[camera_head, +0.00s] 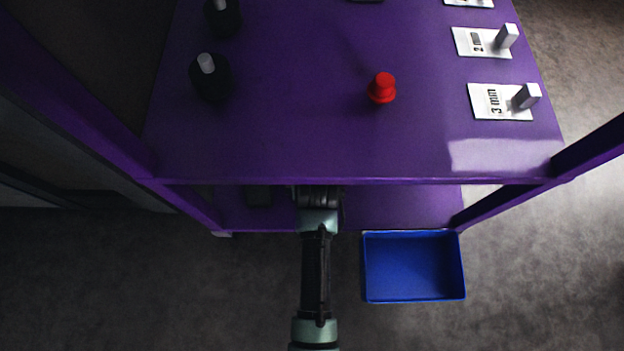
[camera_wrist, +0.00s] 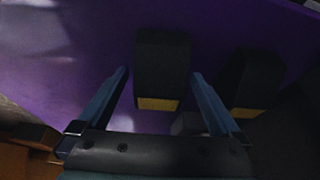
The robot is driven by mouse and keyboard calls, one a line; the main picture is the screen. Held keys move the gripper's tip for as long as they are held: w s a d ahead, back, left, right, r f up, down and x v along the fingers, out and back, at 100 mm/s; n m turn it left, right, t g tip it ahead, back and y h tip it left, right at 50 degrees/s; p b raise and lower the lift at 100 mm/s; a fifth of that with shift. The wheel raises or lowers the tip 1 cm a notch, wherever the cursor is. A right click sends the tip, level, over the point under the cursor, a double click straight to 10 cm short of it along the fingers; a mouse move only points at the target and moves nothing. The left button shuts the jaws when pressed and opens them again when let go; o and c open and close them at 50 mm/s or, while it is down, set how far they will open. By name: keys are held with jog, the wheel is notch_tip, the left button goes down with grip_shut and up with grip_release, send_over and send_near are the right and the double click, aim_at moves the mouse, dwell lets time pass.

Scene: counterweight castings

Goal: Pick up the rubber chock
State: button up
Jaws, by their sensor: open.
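Two black blocks with yellow lower faces show in the wrist view on a purple surface; they look like rubber chocks. One chock (camera_wrist: 162,62) stands in the middle, the other dark block (camera_wrist: 252,82) to its right. My gripper (camera_wrist: 160,74) is open, its blue fingers on either side of the middle chock. I cannot tell how far it is from the chock or whether it touches. In the head view my arm reaches under the upper shelf, which hides the gripper. A dark block (camera_head: 258,196) shows on the lower shelf left of my arm.
The purple upper shelf (camera_head: 300,130) overhangs the lower shelf (camera_head: 385,205). On top are a red knobbed piece (camera_head: 382,89), black pieces (camera_head: 210,78) and labelled white cards (camera_head: 497,101). A blue tray (camera_head: 412,266) is right of my arm. A small grey block (camera_wrist: 188,124) lies near the fingers.

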jog(key=shift+w+f, duration=0.1)
jog(key=shift+f, duration=0.1)
grip_shut()
dwell(0.5)
